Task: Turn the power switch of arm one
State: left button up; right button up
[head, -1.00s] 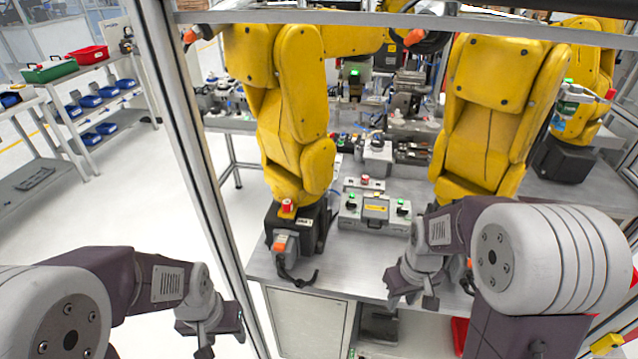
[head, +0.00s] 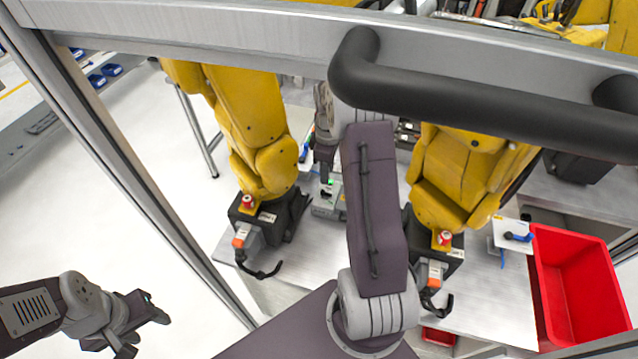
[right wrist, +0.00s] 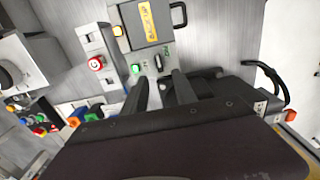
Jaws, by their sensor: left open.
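The grey control box (head: 328,198) stands on the steel table between the two yellow arms, partly hidden by my right arm in the head view. In the right wrist view its panel (right wrist: 140,22) shows a yellow label, a lit green button (right wrist: 136,69) and a small dark switch (right wrist: 159,62). My right gripper (right wrist: 162,82) is over the box with its two dark fingers apart, their tips close to the switch. I cannot tell if they touch it. My left gripper (head: 145,312) is open and empty at the lower left, away from the table.
The left yellow arm (head: 245,115) and right yellow arm (head: 455,175) flank the box on black bases. A black handle bar (head: 490,95) and frame beam cross the top. A red bin (head: 575,285) is at the right. A red emergency button (right wrist: 95,63) is near the box.

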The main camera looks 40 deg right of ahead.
aim_at(327, 191)
notch_tip(327, 191, down, 9)
jog(key=shift+d+r+p, duration=0.15)
jog(key=shift+r+p, duration=0.05)
jog(key=shift+p, duration=0.55)
jog(key=shift+f, duration=0.2)
grip_shut()
